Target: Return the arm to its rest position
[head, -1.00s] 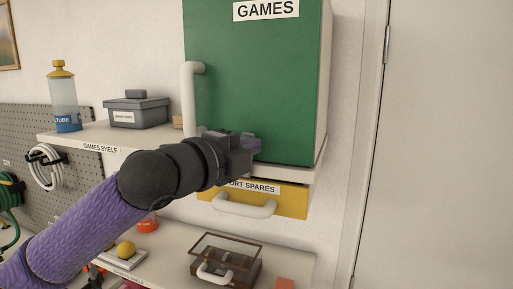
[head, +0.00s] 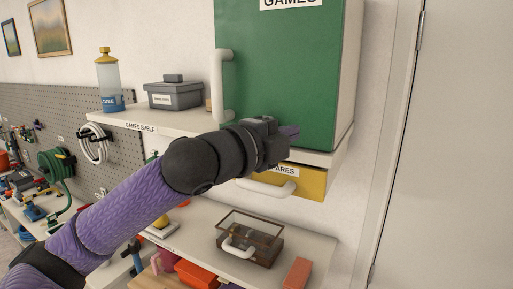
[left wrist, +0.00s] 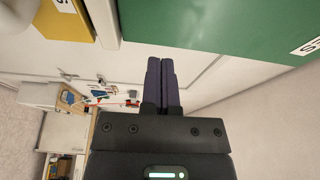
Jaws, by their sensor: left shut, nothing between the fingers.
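My left gripper (head: 291,132) is shut and empty, its purple fingertips side by side. In the head view it is in front of the lower part of the green games cabinet (head: 285,70), whose door is closed. In the left wrist view the shut fingers (left wrist: 161,82) point into open space, with the green cabinet (left wrist: 220,25) beyond on the upper right. I cannot tell the exact gap between fingers and cabinet. My left arm reaches in from the lower left. My right gripper is not in view.
The games shelf (head: 165,122) carries a grey box (head: 174,96) and a tube bottle (head: 109,82). A yellow spares drawer (head: 312,182) hangs beneath the cabinet. A glass-lidded box (head: 250,238) stands on the lower shelf beside a red block (head: 297,273). A door (head: 455,150) is at the right.

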